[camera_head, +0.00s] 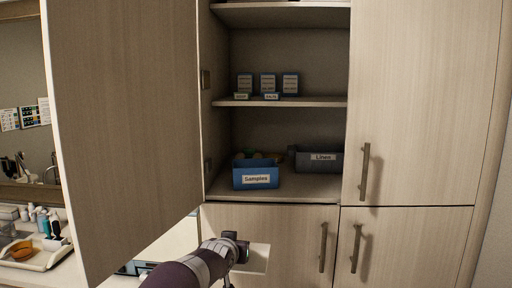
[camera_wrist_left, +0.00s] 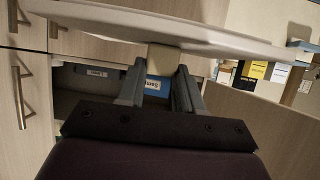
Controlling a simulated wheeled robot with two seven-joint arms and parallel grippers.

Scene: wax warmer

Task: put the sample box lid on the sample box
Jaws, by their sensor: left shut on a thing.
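The sample box (camera_head: 256,170) is a blue open-topped bin with a white "Samples" label. It stands on the lower cupboard shelf, with some small things showing inside. It also shows in the left wrist view (camera_wrist_left: 152,85), between my fingers. My left gripper (camera_head: 238,250) is below and in front of the shelf, apart from the box. In the left wrist view it (camera_wrist_left: 162,68) is shut on a small pale block on the pale flat sample box lid (camera_wrist_left: 215,40). In the head view the lid (camera_head: 258,262) is partly hidden by my gripper. My right gripper is not in view.
A grey "Linen" bin (camera_head: 320,162) stands right of the box. Several small labelled boxes (camera_head: 268,84) stand on the shelf above. The open cupboard door (camera_head: 125,120) stands at the left. A counter with a tray (camera_head: 38,252) is at the far left.

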